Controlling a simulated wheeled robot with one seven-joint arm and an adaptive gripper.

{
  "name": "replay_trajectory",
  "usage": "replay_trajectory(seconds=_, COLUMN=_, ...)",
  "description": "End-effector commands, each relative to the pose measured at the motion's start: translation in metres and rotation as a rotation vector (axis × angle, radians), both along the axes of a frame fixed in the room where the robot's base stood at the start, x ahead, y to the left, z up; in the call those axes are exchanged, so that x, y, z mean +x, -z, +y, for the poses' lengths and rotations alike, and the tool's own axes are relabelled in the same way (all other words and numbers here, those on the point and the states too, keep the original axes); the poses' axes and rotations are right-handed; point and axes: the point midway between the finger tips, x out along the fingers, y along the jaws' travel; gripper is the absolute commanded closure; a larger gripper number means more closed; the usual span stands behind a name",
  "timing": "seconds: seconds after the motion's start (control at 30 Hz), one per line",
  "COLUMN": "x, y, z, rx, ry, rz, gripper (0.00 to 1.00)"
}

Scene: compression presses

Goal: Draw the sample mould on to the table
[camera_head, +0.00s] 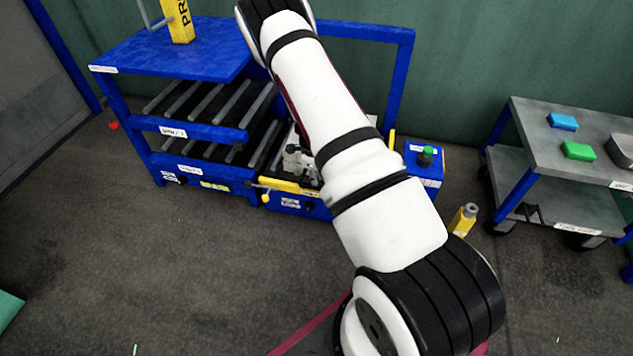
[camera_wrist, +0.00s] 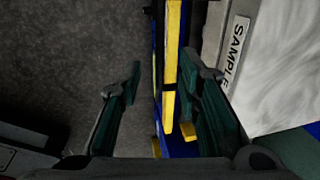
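The sample mould (camera_wrist: 285,75), a pale metal block with a "SAMPLE" label, fills the right of the wrist view. In the head view my arm hides most of that area. My gripper (camera_wrist: 162,68) is open, its two dark green fingers apart. A yellow bar (camera_wrist: 171,75) runs between the fingers, closer to the right one. In the head view my gripper (camera_head: 297,163) shows partly behind my arm, above a yellow handle bar (camera_head: 288,186) on the low blue table (camera_head: 300,206). I cannot tell whether a finger touches the bar.
A blue press frame (camera_head: 180,55) with roller shelves (camera_head: 200,100) stands at the left. A blue box with a green button (camera_head: 427,155) is right of my arm. A yellow bottle-like object (camera_head: 463,218) stands on the floor. A grey cart (camera_head: 575,150) is at the right. The front floor is clear.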

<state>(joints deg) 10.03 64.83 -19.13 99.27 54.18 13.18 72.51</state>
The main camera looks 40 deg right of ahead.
Motion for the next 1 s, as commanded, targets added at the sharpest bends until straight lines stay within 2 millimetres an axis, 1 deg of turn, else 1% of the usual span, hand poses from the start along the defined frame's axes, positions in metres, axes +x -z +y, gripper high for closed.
replay_trajectory(seconds=0.03, x=-0.001, y=-0.010, z=0.002, rx=0.000, ry=0.000, rz=-0.001, gripper=0.69)
replay_trajectory(seconds=0.1, x=-0.002, y=-0.020, z=0.003, rx=-0.001, ry=-0.001, rz=0.000, gripper=0.69)
replay_trajectory(seconds=0.2, x=-0.004, y=-0.030, z=0.005, rx=-0.001, ry=0.000, rz=0.001, gripper=0.69)
replay_trajectory(seconds=0.3, x=-0.005, y=-0.036, z=0.005, rx=0.000, ry=0.001, rz=0.000, gripper=0.69)
replay_trajectory(seconds=0.9, x=-0.006, y=-0.039, z=0.006, rx=0.001, ry=0.001, rz=0.000, gripper=0.69)
replay_trajectory(seconds=0.97, x=-0.004, y=-0.042, z=0.008, rx=0.004, ry=-0.009, rz=-0.001, gripper=0.69)
replay_trajectory(seconds=1.0, x=-0.003, y=-0.047, z=0.011, rx=0.011, ry=-0.023, rz=-0.004, gripper=0.69)
